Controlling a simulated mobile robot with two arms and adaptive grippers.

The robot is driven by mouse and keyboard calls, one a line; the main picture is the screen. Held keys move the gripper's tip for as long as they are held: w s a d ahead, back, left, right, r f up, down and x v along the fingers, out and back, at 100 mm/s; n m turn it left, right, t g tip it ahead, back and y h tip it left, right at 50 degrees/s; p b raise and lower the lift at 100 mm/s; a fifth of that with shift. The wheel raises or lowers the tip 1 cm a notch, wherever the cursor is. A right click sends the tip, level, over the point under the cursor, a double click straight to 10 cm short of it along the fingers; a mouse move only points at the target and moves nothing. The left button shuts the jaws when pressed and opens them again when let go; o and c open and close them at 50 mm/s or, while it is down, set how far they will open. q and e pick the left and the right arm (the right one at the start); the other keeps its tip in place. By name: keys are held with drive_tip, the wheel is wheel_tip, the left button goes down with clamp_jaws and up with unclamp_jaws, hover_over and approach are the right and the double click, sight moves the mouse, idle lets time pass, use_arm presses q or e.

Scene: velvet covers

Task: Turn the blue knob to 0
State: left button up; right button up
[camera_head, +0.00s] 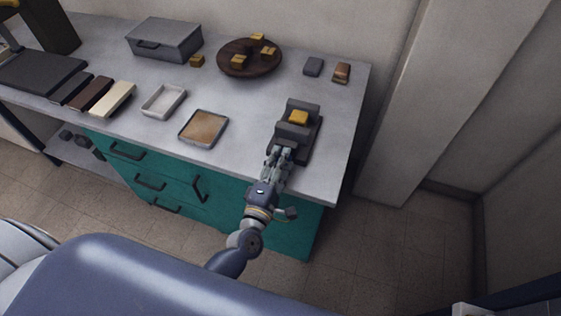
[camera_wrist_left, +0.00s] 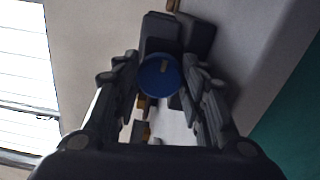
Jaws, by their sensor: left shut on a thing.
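The blue knob (camera_wrist_left: 158,76) shows between my left fingers in the left wrist view, with a small pale mark near its upper middle. It is on the front of a dark grey device (camera_head: 309,135) with a yellow block (camera_head: 298,117) on it. My left gripper (camera_head: 280,154) is at the near end of this device, and the knob is hidden there in the head view. In the left wrist view, the left gripper (camera_wrist_left: 160,82) has its two fingers on either side of the knob, shut on it. I cannot read any scale or digits. My right gripper is not in view.
The grey worktop (camera_head: 240,105) stands on teal drawers (camera_head: 165,170). A round brown board (camera_head: 249,70) with yellow blocks, a grey box (camera_head: 163,40), a white tray (camera_head: 163,101) and a tan-filled tray (camera_head: 203,128) lie left of the device. Its right side is clear up to the edge.

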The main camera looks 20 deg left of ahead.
use_arm(q)
drive_tip(key=o, duration=1.1)
drive_tip(key=shift+c, duration=0.2)
drive_tip(key=shift+s+f, duration=0.1)
drive_tip(key=shift+s, duration=0.25)
drive_tip(key=s, duration=0.7)
drive_tip(key=shift+s+a+r, duration=0.15)
drive_tip(key=shift+r, duration=0.05)
